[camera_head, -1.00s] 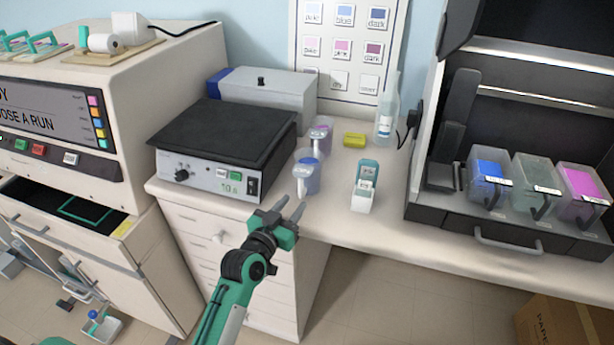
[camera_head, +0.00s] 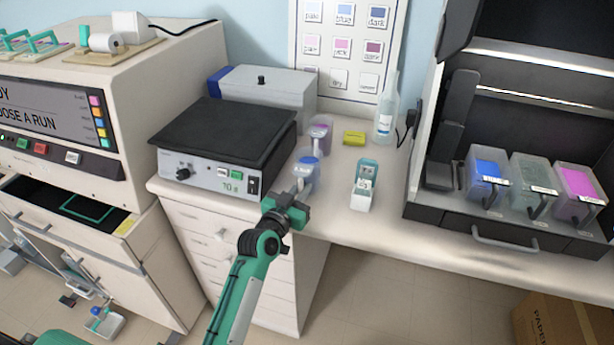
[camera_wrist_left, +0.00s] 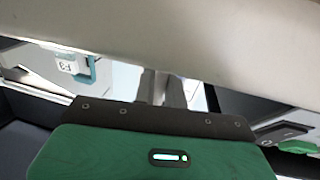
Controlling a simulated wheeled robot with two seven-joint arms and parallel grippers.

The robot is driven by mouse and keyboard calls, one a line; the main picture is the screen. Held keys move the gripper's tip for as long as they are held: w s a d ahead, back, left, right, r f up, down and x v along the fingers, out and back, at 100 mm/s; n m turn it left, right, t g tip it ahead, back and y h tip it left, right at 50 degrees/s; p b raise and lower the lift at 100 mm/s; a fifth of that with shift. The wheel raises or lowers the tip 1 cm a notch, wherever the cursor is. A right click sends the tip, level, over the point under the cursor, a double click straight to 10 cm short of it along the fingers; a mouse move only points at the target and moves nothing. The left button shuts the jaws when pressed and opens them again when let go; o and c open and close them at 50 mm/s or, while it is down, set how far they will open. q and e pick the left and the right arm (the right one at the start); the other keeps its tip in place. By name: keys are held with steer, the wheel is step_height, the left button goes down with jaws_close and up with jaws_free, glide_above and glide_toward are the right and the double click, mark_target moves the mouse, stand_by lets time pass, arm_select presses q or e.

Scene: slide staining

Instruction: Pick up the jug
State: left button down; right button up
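A small clear jug with blue contents (camera_head: 309,176) stands upright on the counter, right of the hotplate. A second jug with purple contents (camera_head: 320,134) stands behind it. My left gripper (camera_head: 297,190) is at the near side of the blue jug, by its handle, and covers part of it. In the left wrist view its two grey fingers (camera_wrist_left: 161,88) point away, with a narrow pale strip between them. I cannot tell whether they grip the handle. The jug is not clearly recognisable in that view. My right gripper is in neither view.
The hotplate (camera_head: 210,178) is close on the left. A small white and teal slide box (camera_head: 363,190) is to the right and also shows in the left wrist view (camera_wrist_left: 75,65). A yellow block (camera_head: 354,138) and a clear bottle (camera_head: 386,122) stand behind.

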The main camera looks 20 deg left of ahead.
arm_select(q)
steer(key=shift+r, duration=0.2)
step_height(320, 180, up, 20)
steer(key=shift+f, duration=0.15)
stand_by(0.4)
stand_by(0.4)
